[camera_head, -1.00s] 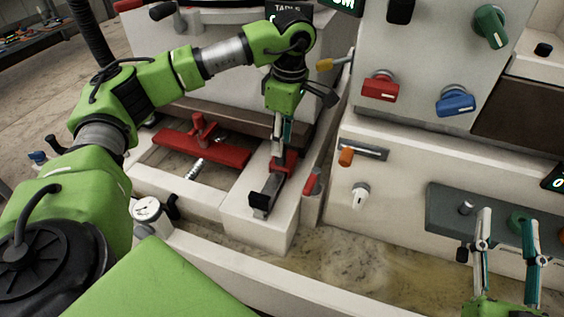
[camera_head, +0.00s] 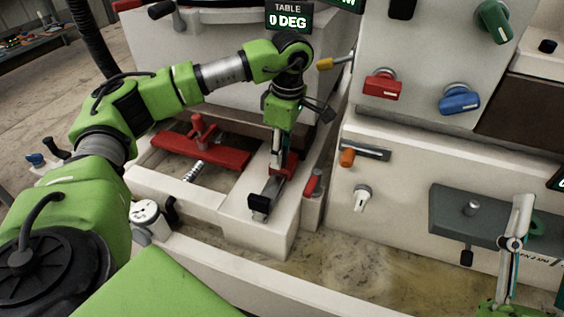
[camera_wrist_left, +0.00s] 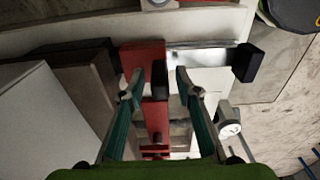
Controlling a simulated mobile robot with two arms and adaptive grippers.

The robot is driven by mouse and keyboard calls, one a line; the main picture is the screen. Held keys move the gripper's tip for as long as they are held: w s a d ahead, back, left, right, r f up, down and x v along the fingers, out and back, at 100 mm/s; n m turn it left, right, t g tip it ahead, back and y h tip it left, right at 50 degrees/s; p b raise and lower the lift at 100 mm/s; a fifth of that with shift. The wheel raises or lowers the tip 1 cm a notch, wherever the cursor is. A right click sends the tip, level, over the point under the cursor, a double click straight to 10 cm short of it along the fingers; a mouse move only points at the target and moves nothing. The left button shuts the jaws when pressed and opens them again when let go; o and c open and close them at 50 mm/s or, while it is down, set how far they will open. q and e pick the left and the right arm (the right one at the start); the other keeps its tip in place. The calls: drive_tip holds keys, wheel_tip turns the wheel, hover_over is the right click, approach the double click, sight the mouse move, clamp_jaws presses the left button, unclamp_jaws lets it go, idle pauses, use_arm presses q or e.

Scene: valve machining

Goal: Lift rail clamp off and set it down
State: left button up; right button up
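The rail clamp appears to be the red block (camera_head: 288,166) sitting across a metal rail with a black end (camera_head: 260,204) on the white machine bed. In the left wrist view, the red clamp (camera_wrist_left: 153,112) crosses the bright rail (camera_wrist_left: 200,57). My left gripper (camera_head: 277,157) points down over the clamp. In the left wrist view its two fingers (camera_wrist_left: 160,82) are apart, with red clamp visible between them; I cannot tell whether they touch it. My right gripper (camera_head: 523,200) is at the lower right, its fingers overlapping in this view, near a grey shelf.
A red cross-bar with a knob (camera_head: 203,151) lies left of the rail. A red-handled lever (camera_head: 313,182) stands just right of it. A round gauge (camera_head: 148,213) sits at the front left. The grey shelf (camera_head: 450,208) carries a small knob. The trough in front (camera_head: 340,270) is clear.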

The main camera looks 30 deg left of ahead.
use_arm(q)
clamp_jaws()
drive_tip(key=shift+r, duration=0.2)
drive_tip(key=shift+r+p, duration=0.45)
drive_tip(key=shift+p, duration=0.15)
drive_tip(key=shift+r+p, duration=0.6)
drive_tip(key=shift+r, duration=0.1)
drive_tip(key=shift+r+p, duration=0.35)
drive_tip(key=shift+r, duration=0.1)
drive_tip(key=shift+r+p, duration=0.4)
drive_tip(key=shift+r, duration=0.15)
use_arm(e)
drive_tip(key=w+d+f+g+h, duration=0.1)
drive_tip(key=f+g, duration=0.4)
drive_tip(key=f, duration=0.5)
drive_tip(key=w+f+g+h, duration=0.2)
drive_tip(key=f+g, duration=0.3)
drive_tip(key=f, duration=0.4)
drive_tip(key=shift+d+f+g+h, duration=0.3)
drive_tip(key=shift+d+f+g, duration=0.05)
drive_tip(key=shift+g, duration=0.05)
idle(0.6)
